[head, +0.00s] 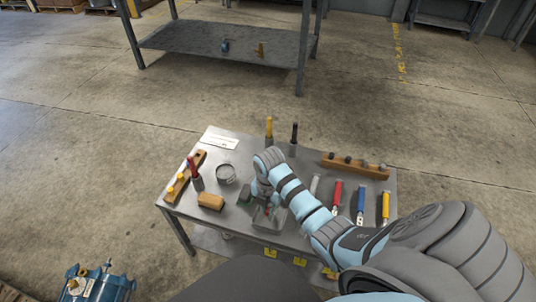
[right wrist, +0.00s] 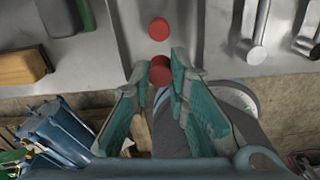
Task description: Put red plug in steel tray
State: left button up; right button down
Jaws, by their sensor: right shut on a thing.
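My right gripper (head: 262,190) reaches in from the right over the workbench. In the right wrist view its fingers (right wrist: 160,80) are shut on a red plug (right wrist: 160,71), held at the fingertips. The steel tray (head: 268,219) is a small shallow box at the front middle of the bench; its metal floor (right wrist: 190,35) also shows in the wrist view. The gripper is above the tray. A second red disc (right wrist: 158,28) shows against the tray floor; I cannot tell whether it is another plug or a reflection. My left gripper is not in view.
A wooden rack (head: 183,180) stands left, another (head: 355,166) at the back right. A round tin (head: 226,174), a brown block (head: 210,202) and a dark block (head: 245,198) are left of the tray. Handled tools (head: 336,196) lie right; upright tools (head: 269,130) stand behind.

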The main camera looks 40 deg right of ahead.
jog(key=f+b, duration=0.2)
jog(key=f, duration=0.2)
jog(key=shift+s+f, duration=0.15)
jog(key=shift+s, duration=0.05)
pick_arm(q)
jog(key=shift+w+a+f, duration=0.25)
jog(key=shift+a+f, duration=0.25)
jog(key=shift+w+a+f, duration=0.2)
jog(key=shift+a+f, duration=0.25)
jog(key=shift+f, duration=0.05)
pick_arm(e)
jog(key=c, duration=1.5)
grip_release()
jog(key=shift+c, duration=0.2)
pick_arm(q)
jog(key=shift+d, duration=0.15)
pick_arm(e)
notch_tip(320, 180, up, 11)
jog(key=p, duration=0.6)
jog(key=shift+r, duration=0.65)
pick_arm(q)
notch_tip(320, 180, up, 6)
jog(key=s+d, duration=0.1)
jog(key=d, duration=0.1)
